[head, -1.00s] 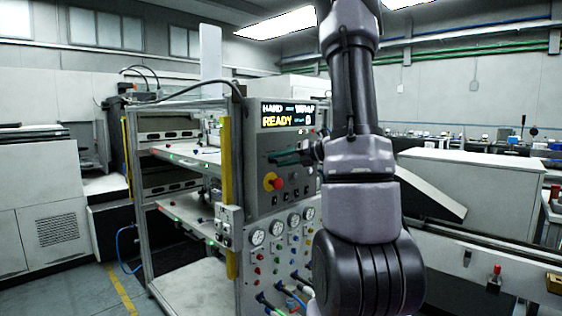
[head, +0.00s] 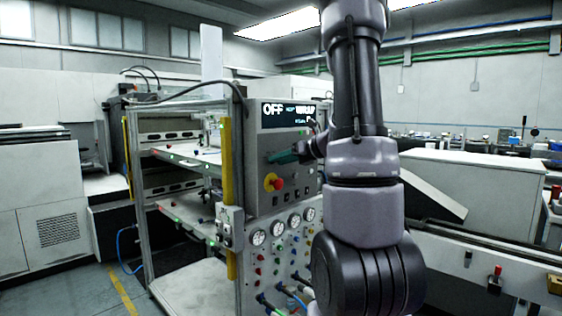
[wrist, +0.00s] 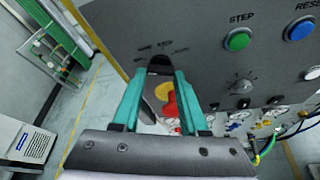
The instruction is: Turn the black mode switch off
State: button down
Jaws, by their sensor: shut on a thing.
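The black mode switch (wrist: 160,63) is on the grey control panel (wrist: 205,60) in the wrist view, under small labels too small to read. My gripper (wrist: 163,78) is shut on it, one teal finger on each side. In the head view my gripper (head: 284,158) is at the panel face below the display, and its fingers hide the switch. The panel's display (head: 288,113) shows "OFF" in white at its left.
A red emergency stop on a yellow disc (head: 273,183) is just below my fingers; it also shows in the wrist view (wrist: 171,102). A green STEP button (wrist: 237,40), a blue button (wrist: 300,28) and a small knob (wrist: 240,83) are to the right.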

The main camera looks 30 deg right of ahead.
jog(key=shift+c, duration=2.2)
grip_release()
jog(key=v, duration=1)
jog(key=shift+s+d, duration=0.2)
jog(key=shift+s, duration=0.15)
jog(key=shift+a, duration=0.1)
jog(key=s+a+r+n+g+h, duration=0.1)
jog(key=s+a+n+g+h, duration=0.1)
jog(key=s+a+n, duration=0.6)
jog(key=s+a+r+n+g+h, duration=0.2)
jog(key=s+a+n, duration=0.7)
jog(key=n, duration=1.3)
jog(key=a+g, duration=0.1)
jog(key=a, duration=0.2)
jog(key=shift+a+n, duration=0.2)
jog(key=shift+n, duration=0.2)
